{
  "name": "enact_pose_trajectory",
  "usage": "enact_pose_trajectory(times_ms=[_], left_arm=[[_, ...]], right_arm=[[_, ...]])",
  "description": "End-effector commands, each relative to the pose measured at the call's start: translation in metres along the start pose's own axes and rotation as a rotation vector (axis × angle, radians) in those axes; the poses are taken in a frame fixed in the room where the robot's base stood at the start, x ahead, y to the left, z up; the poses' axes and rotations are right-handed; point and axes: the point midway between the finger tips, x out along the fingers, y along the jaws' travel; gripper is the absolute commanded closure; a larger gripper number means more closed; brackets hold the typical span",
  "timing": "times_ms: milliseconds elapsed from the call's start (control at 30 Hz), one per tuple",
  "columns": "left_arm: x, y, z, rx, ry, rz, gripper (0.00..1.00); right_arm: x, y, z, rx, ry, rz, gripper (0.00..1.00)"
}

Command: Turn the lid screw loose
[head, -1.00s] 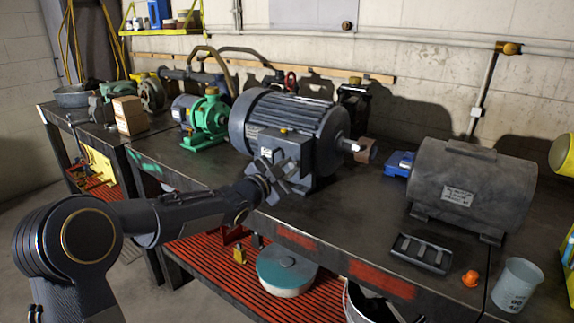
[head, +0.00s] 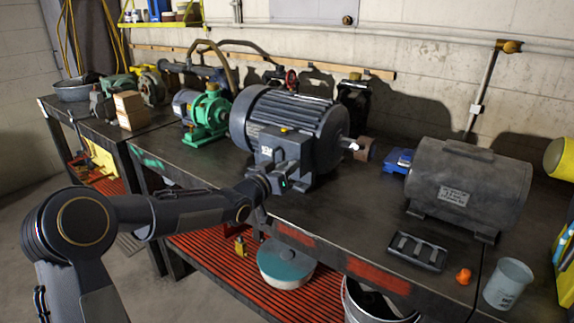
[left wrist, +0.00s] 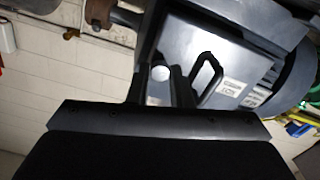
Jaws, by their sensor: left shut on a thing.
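The large dark grey motor (head: 290,125) stands on the workbench, with a terminal box (head: 270,150) on its near side. My left gripper (head: 282,184) is at the face of that box. In the left wrist view the box's lid (left wrist: 195,45) is brightly lit, with a dark loop (left wrist: 207,75) beside my fingers. My left gripper (left wrist: 160,82) is shut on the lid screw (left wrist: 160,72), whose pale round head shows between the two fingers. Most of the screw's contact with the fingers is hidden. My right gripper is not in view.
A second grey motor (head: 468,187) stands to the right. A black tray (head: 417,250), an orange cap (head: 463,276) and a pale cup (head: 508,284) lie near the bench's front edge. A green pump (head: 208,118) stands at left. The bench top (head: 340,205) before the large motor is clear.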

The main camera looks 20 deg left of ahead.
Motion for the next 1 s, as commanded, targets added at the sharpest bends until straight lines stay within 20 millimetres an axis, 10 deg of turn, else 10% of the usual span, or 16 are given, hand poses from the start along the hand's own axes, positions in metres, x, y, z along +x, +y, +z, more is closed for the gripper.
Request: enact_pose_trajectory(times_ms=[1000], left_arm=[[0.0007, 0.0, -0.0029, -0.901, 0.009, 0.005, 1.0]], right_arm=[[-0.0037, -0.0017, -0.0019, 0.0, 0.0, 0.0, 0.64]])
